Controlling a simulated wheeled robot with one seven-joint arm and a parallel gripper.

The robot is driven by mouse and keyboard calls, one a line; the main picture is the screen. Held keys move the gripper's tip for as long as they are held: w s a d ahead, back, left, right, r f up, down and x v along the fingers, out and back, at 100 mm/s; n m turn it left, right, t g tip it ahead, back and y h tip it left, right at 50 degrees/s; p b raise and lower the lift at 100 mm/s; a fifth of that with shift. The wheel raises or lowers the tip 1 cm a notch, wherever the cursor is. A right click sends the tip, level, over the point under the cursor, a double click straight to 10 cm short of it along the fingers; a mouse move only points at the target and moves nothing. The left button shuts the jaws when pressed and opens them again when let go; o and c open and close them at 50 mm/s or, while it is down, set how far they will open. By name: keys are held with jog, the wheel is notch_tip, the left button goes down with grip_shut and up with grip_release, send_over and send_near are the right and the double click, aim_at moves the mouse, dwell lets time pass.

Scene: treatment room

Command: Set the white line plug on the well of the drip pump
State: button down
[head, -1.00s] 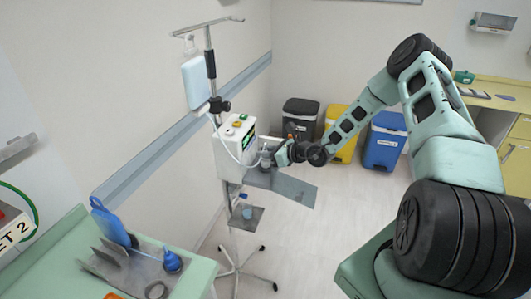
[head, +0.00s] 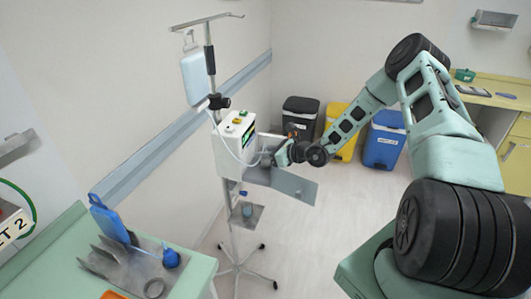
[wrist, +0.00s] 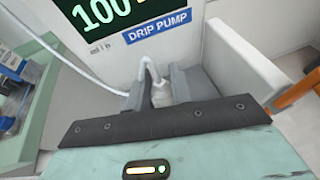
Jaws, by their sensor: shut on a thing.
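The drip pump (head: 231,150) is a white box on a pole stand, with a green-lit display; its blue label (wrist: 157,27) shows in the wrist view. My gripper (head: 268,158) is at the pump's front, just above the grey shelf. In the wrist view my gripper (wrist: 161,92) is shut on the white line plug (wrist: 161,94), which sits between the two grey fingers. A white line (wrist: 92,75) loops from the plug's top and runs off to the left. The well is not clearly seen; the fingers and plug cover the spot below, so I cannot tell whether the plug touches it.
A grey shelf panel (head: 295,187) juts out at the pump's front. A pale side wall (wrist: 258,68) stands right of my fingers. A fluid bag (head: 195,78) hangs on the pole. A green counter with a tray (head: 125,277) is at lower left. Bins stand behind.

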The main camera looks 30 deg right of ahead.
dwell(0.3)
jog(key=c, duration=1.1)
grip_release()
jog(key=shift+c, duration=0.2)
jog(key=shift+r+p, duration=2.5)
jog(key=shift+r, duration=1)
jog(key=shift+f, duration=0.1)
